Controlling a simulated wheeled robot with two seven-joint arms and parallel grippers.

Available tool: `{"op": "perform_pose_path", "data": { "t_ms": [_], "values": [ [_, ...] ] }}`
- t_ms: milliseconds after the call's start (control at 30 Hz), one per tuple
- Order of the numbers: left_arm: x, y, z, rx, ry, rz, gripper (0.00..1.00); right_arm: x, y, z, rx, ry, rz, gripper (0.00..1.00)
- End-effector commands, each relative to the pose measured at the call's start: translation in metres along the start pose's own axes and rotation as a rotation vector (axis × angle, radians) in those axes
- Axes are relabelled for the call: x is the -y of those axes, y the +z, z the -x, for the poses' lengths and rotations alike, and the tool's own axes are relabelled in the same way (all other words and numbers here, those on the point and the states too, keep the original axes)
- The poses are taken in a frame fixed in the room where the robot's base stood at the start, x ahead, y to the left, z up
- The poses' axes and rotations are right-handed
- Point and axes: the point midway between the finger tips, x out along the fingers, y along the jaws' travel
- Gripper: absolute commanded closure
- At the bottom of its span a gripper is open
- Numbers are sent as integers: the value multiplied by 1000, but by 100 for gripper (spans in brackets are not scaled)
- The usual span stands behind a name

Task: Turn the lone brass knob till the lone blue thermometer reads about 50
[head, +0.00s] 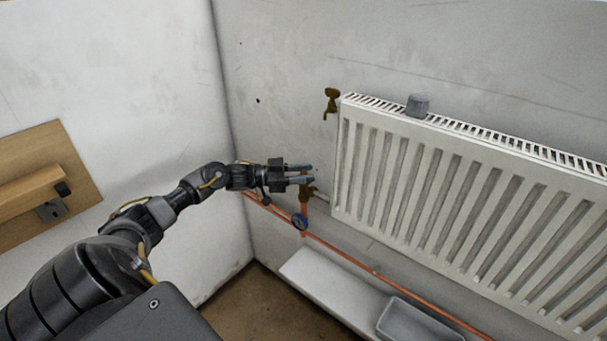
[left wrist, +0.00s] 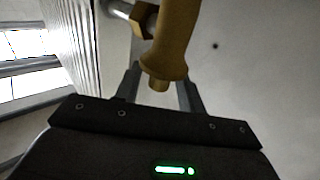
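A brass valve fitting (head: 307,192) sits on the copper pipe at the radiator's lower left corner. In the left wrist view the brass part (left wrist: 172,42) comes down from the top edge, with a brass nut (left wrist: 143,18) beside it. My left gripper (head: 308,174) is open, just above the lower fitting in the head view. In the left wrist view its fingers stand apart on either side of the brass part's end; I cannot tell whether they touch it. A blue round thermometer (head: 299,222) hangs on the pipe below; its reading is too small to tell. My right gripper is not in view.
A white radiator (head: 440,190) fills the right side. Another brass fitting (head: 331,101) is by its upper left corner, and a grey cylinder (head: 417,105) stands on top. A copper pipe (head: 345,254) runs below, above a white ledge (head: 318,283) with a grey tray (head: 415,322).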

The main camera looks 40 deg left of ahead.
Motion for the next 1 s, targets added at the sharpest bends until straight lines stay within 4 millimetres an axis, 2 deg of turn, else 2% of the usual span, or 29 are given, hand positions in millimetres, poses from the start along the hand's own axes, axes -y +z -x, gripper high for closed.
{"op": "perform_pose_path", "data": {
  "t_ms": [267, 367, 800, 1000],
  "values": [
    [-1, 1, 1, 1, 1, 1, 60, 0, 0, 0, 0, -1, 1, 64],
    [-1, 2, 8, 3, 0, 2, 60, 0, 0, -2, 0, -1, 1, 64],
    [0, 3, 87, 5, 1, 3, 60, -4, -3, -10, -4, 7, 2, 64],
    [0, 1, 106, 2, 0, 2, 60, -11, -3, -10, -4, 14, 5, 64]
  ]
}}
